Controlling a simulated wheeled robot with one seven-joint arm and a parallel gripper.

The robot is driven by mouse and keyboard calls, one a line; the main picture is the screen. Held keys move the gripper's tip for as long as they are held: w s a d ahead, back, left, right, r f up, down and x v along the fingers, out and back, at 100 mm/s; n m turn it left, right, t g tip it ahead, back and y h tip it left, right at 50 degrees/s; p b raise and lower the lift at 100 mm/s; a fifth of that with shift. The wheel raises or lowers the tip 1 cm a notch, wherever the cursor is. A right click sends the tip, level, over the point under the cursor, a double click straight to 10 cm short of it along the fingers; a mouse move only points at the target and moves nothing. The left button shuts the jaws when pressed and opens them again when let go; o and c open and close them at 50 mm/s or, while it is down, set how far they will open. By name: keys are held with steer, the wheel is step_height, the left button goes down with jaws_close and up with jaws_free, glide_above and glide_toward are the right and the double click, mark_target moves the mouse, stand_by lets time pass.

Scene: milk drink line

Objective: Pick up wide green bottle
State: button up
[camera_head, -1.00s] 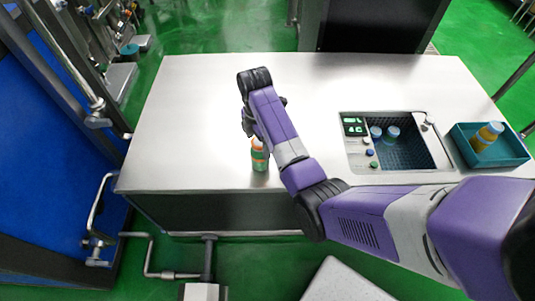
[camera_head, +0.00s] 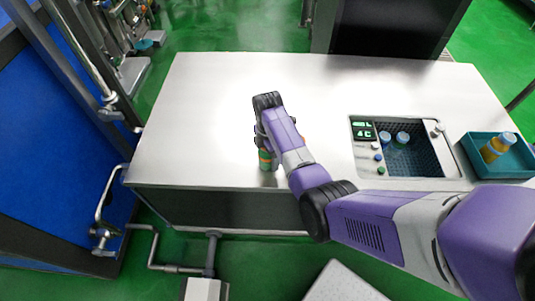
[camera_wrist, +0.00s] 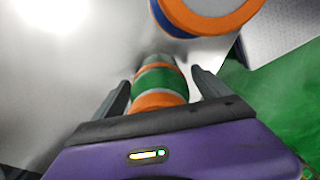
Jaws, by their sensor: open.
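The green bottle (camera_head: 265,161), with orange bands, stands near the front edge of the table, partly hidden behind my arm in the head view. In the wrist view the green and orange bottle (camera_wrist: 160,80) lies between the two dark fingers of my gripper (camera_wrist: 162,86). The fingers are open, one on each side of it, with a visible gap at each side. I cannot tell how far down along the bottle the fingers reach.
A round thing with an orange rim and a blue side (camera_wrist: 205,14) is cut off at the top of the wrist view. A sunken dark basin (camera_head: 415,160) with blue-capped bottles and a teal tray (camera_head: 487,167) with a yellow bottle are at right. The table's left part is clear.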

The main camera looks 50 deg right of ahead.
jaws_close()
steer(key=shift+r, duration=0.2)
